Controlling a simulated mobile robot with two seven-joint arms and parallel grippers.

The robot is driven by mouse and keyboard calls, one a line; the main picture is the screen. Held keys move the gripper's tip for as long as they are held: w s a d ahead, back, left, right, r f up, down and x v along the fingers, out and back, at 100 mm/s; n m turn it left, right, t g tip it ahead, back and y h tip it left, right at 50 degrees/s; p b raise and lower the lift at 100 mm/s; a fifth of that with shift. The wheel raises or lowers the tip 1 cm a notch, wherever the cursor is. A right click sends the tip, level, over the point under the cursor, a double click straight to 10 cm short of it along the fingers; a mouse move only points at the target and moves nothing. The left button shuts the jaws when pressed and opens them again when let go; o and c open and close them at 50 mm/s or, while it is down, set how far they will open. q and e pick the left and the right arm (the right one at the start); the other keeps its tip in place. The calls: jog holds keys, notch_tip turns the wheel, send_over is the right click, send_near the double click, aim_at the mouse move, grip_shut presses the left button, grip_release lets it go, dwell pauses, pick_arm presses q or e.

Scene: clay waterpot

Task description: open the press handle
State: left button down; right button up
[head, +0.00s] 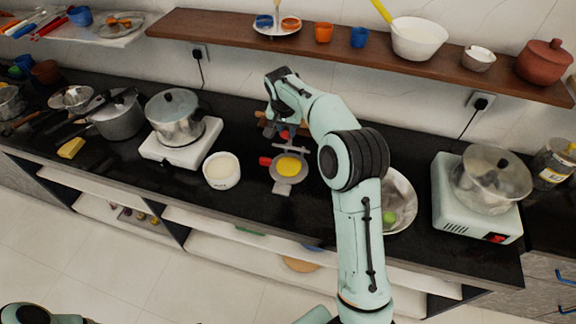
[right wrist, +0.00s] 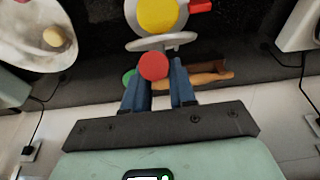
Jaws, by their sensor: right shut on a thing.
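The press (head: 281,182) is a small grey tool on the black counter, with a yellow round piece (head: 289,166) on its plate. It also shows at the top of the right wrist view (right wrist: 134,14). Its upper plate (right wrist: 162,43) looks raised on edge, apart from the yellow piece. My right gripper (head: 286,132) is at the wall side of the press. In the right wrist view its blue fingers (right wrist: 158,88) are shut on the red knob (right wrist: 153,66) of the press handle. My left gripper is not in view.
A wooden rolling pin (right wrist: 205,79) lies behind the fingers. A burner with a pot (head: 174,117) is farther left. A shelf (head: 350,52) runs above.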

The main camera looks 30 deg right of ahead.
jog(key=shift+w+d+r, duration=0.35)
jog(key=shift+w+d, duration=0.15)
jog(key=shift+d, duration=0.15)
jog(key=shift+w+d+r, duration=0.35)
jog(key=shift+w+d, duration=0.1)
jog(key=shift+d, duration=0.2)
jog(key=shift+w+d+r, duration=0.25)
jog(key=shift+w+d, duration=0.35)
jog(key=shift+d, duration=0.05)
jog(key=shift+w+d+r, duration=0.2)
jog(key=shift+w+d, duration=0.35)
jog(key=shift+d, duration=0.1)
